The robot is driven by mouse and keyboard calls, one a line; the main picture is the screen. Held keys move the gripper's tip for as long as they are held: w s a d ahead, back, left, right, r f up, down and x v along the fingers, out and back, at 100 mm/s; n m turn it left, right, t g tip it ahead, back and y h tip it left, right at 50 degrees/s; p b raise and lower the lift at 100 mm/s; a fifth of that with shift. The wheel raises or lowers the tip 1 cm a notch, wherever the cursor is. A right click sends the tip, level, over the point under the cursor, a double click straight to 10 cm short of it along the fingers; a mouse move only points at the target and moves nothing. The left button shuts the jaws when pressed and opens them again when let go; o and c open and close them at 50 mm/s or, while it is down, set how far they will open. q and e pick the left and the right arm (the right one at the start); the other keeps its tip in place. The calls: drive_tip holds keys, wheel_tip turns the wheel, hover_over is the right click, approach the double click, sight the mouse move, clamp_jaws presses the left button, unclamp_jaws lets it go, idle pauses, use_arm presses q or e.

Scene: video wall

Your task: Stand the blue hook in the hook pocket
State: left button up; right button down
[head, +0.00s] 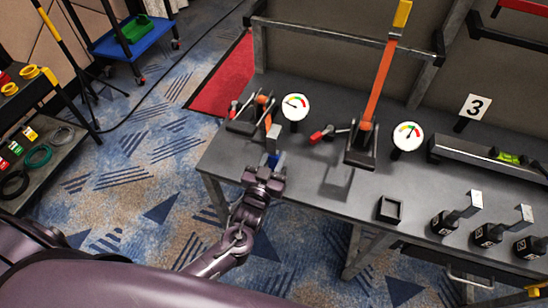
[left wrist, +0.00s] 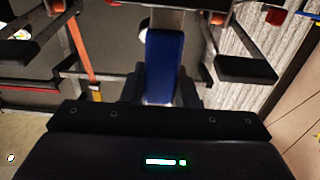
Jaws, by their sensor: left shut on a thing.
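The blue hook has a blue body (head: 272,160) and a grey metal plate (head: 274,135) that rises from it. My left gripper (head: 268,168) is shut on the blue body, near the table's front left edge. In the left wrist view the blue hook (left wrist: 165,62) stands between the two dark fingers of the left gripper (left wrist: 162,92). A small square black open-topped pocket (head: 390,209) is on the table to the right of the gripper, and it looks empty. I cannot tell whether the hook touches the table. My right gripper is in neither view.
Several numbered black blocks with metal plates (head: 445,222) stand right of the pocket. Behind are a black-based stand with an orange lever (head: 371,100), round gauges (head: 296,106) and red-handled clamps (head: 322,133). The grey table (head: 325,215) is clear between gripper and pocket.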

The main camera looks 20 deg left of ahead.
use_arm(q)
drive_tip(key=shift+f, duration=0.15)
drive_tip(key=o, duration=0.9)
